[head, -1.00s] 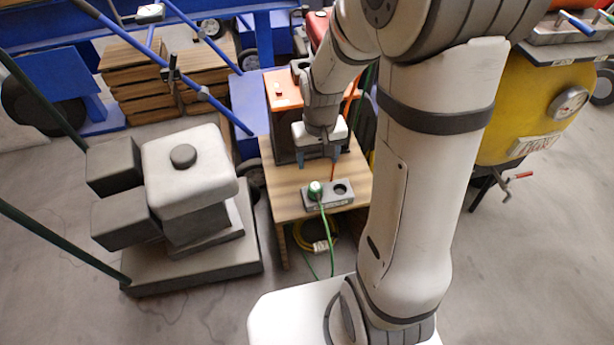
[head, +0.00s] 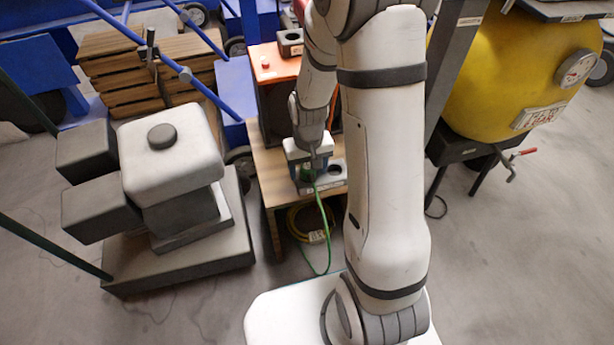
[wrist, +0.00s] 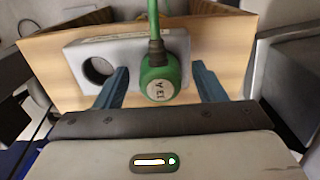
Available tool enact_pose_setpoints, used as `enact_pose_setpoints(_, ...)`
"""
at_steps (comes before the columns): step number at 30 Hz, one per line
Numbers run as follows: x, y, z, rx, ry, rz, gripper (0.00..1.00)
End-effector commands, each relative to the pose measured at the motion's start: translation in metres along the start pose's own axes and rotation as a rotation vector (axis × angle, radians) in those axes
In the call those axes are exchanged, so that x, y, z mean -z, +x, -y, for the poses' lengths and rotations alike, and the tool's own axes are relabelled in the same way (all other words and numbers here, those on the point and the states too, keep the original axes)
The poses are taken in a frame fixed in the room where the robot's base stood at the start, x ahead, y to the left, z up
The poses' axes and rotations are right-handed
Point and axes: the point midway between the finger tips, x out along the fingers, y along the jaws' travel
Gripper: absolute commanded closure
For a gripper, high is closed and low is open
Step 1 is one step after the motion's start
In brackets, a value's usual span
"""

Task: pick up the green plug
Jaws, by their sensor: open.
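The green plug (wrist: 159,82) stands in the grey socket block (wrist: 112,50) on the small wooden table, with its green cable running off from it. My gripper (wrist: 160,88) is open, with one blue finger on each side of the plug. I see a gap between each finger and the plug, so the plug is not clamped. In the head view my gripper (head: 308,176) is over the block and hides most of the plug. The empty round hole of the block shows left of the plug in the wrist view.
A coiled yellow cable (head: 312,236) lies below. A white and grey machine (head: 170,150) stands left, a yellow tank (head: 515,85) right. Open floor lies in front of both.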

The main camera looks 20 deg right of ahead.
Motion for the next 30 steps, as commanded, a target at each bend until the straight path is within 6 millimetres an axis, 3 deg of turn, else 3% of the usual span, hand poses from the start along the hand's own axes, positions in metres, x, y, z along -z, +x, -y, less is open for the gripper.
enact_pose_setpoints(6, 0.0001, -0.0001, 0.0003, 0.0, 0.0, -0.001, 0.38)
enact_pose_setpoints(24, 0.0002, -0.0003, 0.0008, 0.0, -0.001, -0.001, 0.86)
enact_pose_setpoints(30, 0.0002, -0.0013, 0.0009, 0.0, -0.002, -0.001, 0.86)
